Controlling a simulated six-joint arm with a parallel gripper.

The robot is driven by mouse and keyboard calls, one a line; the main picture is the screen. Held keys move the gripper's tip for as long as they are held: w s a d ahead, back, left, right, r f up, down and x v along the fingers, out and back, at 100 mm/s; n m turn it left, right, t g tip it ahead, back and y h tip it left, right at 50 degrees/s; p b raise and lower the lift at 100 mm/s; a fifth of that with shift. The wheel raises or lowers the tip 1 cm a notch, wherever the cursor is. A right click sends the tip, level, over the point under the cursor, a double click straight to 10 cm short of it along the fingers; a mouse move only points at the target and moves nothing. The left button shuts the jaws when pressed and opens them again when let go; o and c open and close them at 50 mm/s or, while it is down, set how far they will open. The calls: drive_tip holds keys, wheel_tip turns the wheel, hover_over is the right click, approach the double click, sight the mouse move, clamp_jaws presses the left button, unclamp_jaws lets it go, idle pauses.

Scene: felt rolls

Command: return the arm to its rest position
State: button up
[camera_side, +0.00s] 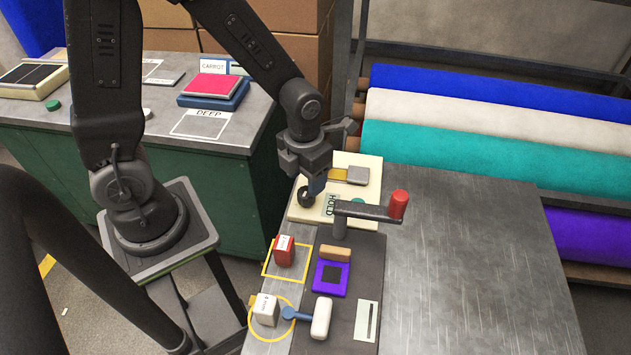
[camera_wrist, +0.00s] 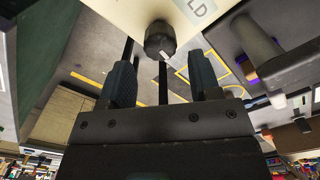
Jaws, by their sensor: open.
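My gripper (camera_side: 315,183) hangs over the cream panel (camera_side: 367,197) at the back of the work table, just above or beside a round black knob (camera_side: 306,197). I cannot tell from the side view whether it touches the knob. In the wrist view my gripper (camera_wrist: 160,85) has its two dark blue fingers spread apart, with nothing between them. The black knob (camera_wrist: 160,40) shows beyond the fingertips there. My arm reaches out from its stand at the left and bends down to the panel.
A red block (camera_side: 284,250), a white block (camera_side: 265,309) and a purple square (camera_side: 331,279) lie nearer the front. Felt rolls (camera_side: 480,150) lie on a rack behind. The table's right side is clear.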

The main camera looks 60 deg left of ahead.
drive_tip(key=s+r+n+t, duration=0.2)
drive_tip(key=s+r+n, duration=0.2)
drive_tip(key=r+n, duration=0.6)
drive_tip(key=s+a+r+n+t, duration=0.1)
drive_tip(key=s+r+n+t, duration=0.2)
drive_tip(key=r+n, duration=0.6)
drive_tip(key=s+n, duration=0.1)
drive_tip(key=n, duration=1.4)
drive_tip(key=shift+s+a+r+t, duration=0.25)
drive_tip(key=shift+s+r+t, duration=0.05)
drive_tip(key=shift+s+r, duration=0.05)
